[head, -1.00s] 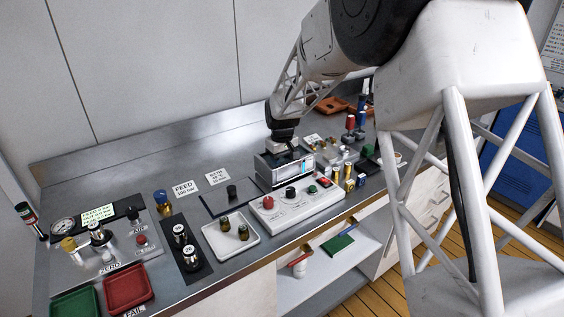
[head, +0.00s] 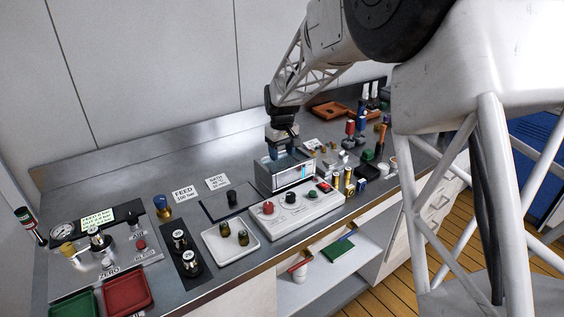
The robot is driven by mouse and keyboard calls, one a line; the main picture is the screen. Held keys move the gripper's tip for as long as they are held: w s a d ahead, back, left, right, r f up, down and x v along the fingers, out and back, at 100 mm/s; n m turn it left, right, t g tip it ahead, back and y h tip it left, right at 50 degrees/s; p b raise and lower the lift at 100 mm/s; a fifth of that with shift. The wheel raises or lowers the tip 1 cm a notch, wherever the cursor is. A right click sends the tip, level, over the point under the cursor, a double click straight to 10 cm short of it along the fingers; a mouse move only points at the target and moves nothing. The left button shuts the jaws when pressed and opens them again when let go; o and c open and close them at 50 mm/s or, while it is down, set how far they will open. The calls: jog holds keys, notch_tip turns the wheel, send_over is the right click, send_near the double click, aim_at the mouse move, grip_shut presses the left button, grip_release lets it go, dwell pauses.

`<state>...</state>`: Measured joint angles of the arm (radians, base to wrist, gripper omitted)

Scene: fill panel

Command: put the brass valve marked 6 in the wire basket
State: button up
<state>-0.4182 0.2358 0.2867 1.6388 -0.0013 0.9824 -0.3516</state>
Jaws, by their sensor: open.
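My gripper (head: 283,150) points down into the top of a clear-fronted box (head: 290,176) at the middle of the bench. It is open, but its fingertips are partly hidden by the box, and I cannot make out anything between them. Two small brass and dark valves stand in a white tray (head: 232,252): one on the left (head: 225,229) and one on the right (head: 243,238). More small brass pieces (head: 348,178) stand right of the control panel. No 6 is readable on any of them. I cannot clearly make out a wire basket; the box's inside is mostly hidden.
A white control panel (head: 325,205) with knobs stands in front of the box. Left are a black strip with two knobs (head: 190,272), a gauge panel (head: 128,255), a red tray (head: 128,290) and a green tray (head: 73,305). Crowded small parts and an orange tray (head: 330,110) lie right.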

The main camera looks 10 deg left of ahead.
aim_at(282, 166)
notch_tip(282, 166, up, 6)
dwell(0.4)
jog(key=shift+r, duration=0.1)
dwell(0.6)
jog(key=s+d+r+m+t, duration=0.15)
jog(key=s+d+r, duration=0.35)
jog(key=s+d, duration=0.65)
jog(key=s+d+r+m, duration=0.3)
jog(key=s+d+r, duration=0.1)
jog(key=s+d, duration=0.7)
jog(key=s+d+f+m, duration=0.1)
jog(key=s+d, duration=0.3)
jog(key=s, duration=0.4)
jog(key=s+d+f+m, duration=0.2)
jog(key=s+d, duration=0.2)
jog(key=s, duration=0.4)
jog(key=s+d+f+m+t, duration=0.1)
jog(key=s+d+f, duration=0.1)
jog(key=s, duration=0.6)
jog(key=shift+s+d, duration=0.15)
jog(key=shift+d, duration=0.75)
